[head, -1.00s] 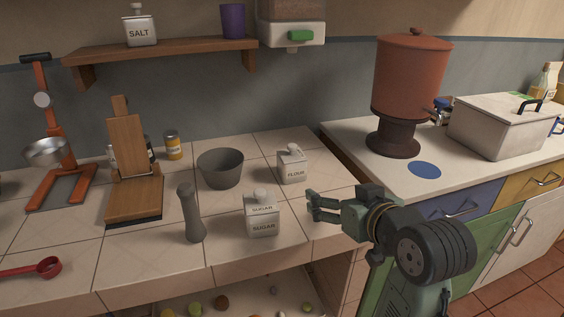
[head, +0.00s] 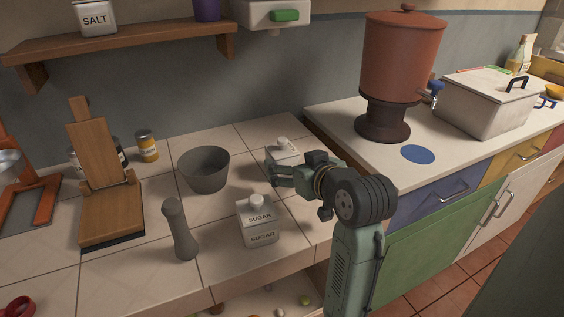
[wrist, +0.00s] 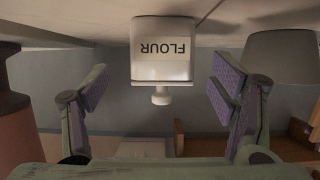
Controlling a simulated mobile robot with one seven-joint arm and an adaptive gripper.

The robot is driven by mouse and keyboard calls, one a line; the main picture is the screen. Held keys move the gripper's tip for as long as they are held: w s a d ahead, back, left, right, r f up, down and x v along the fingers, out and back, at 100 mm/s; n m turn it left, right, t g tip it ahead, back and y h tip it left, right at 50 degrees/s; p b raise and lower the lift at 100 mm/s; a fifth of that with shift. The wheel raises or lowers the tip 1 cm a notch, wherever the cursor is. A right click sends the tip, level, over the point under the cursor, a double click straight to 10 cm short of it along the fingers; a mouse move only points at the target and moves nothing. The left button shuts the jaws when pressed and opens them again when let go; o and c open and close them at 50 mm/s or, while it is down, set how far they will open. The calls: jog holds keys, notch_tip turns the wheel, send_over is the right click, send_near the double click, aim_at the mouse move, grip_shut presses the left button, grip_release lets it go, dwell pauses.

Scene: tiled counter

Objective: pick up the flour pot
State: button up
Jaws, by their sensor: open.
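The flour pot (head: 283,148) is a small white square pot with a knobbed lid. It stands on the tiled counter behind my gripper (head: 281,174), which hides much of it in the head view. In the wrist view the flour pot (wrist: 162,50) appears upside down, its FLOUR label facing the camera. My gripper (wrist: 160,92) is open there, with purple-padded fingers to the left and right of the pot's line. The pot is ahead of the fingers and nothing is held. I cannot tell any contact.
A sugar pot (head: 258,222) stands in front of my gripper. A grey bowl (head: 204,170) is to the left, with a grey mill (head: 180,230) nearer the front. A red-brown urn (head: 402,60) stands on the right counter, beyond a gap.

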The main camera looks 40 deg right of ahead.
aim_at(288, 162)
jog(key=shift+p+x, duration=0.65)
jog(key=shift+x, duration=1.65)
jog(key=shift+a, duration=0.1)
jog(key=c, duration=1.5)
